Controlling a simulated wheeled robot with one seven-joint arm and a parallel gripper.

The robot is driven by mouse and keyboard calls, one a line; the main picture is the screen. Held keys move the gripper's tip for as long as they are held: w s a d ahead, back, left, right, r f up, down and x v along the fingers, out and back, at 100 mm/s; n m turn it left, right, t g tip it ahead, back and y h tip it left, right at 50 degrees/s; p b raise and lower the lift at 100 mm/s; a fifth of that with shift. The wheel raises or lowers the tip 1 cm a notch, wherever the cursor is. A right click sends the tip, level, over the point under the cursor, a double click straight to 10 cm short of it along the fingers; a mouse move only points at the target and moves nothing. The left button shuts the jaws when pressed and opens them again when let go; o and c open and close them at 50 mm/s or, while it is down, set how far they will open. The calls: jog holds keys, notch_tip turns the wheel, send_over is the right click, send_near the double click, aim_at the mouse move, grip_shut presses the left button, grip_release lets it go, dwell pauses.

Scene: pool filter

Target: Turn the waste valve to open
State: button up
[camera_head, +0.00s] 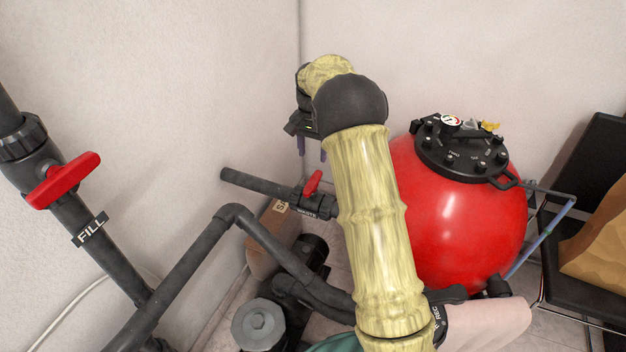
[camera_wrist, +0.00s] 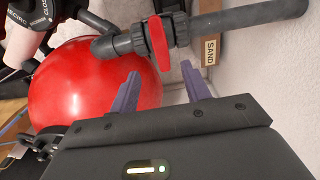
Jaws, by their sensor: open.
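The waste valve has a red handle (camera_head: 313,182) on a dark grey pipe labelled WASTE (camera_head: 306,213), left of my arm in the head view. The red handle (camera_wrist: 159,44) also shows in the wrist view, lying across the pipe. My gripper (camera_head: 312,152) is above the handle in the head view, partly hidden by my arm. In the wrist view my gripper (camera_wrist: 160,85) is open, with two purple fingers apart and nothing between them. The handle is beyond the fingertips, roughly between them in the picture, and appears not touched.
A red filter tank (camera_head: 460,220) with a black top stands to the right. A fill valve with a red handle (camera_head: 63,180) is on the left pipe. Grey pipes (camera_head: 190,270) cross the front. A cardboard box (camera_head: 268,240) stands behind them, and a black chair (camera_head: 590,240) is at the far right.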

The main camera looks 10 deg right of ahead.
aim_at(313, 181)
notch_tip(313, 181, down, 10)
jog(key=shift+b, duration=0.65)
jog(key=shift+w+f, duration=0.15)
jog(key=shift+f, duration=0.15)
jog(key=c, duration=0.9)
jog(key=shift+a, duration=0.3)
jog(key=shift+c, duration=0.4)
jog(key=shift+d, duration=0.3)
jog(key=shift+r, duration=0.1)
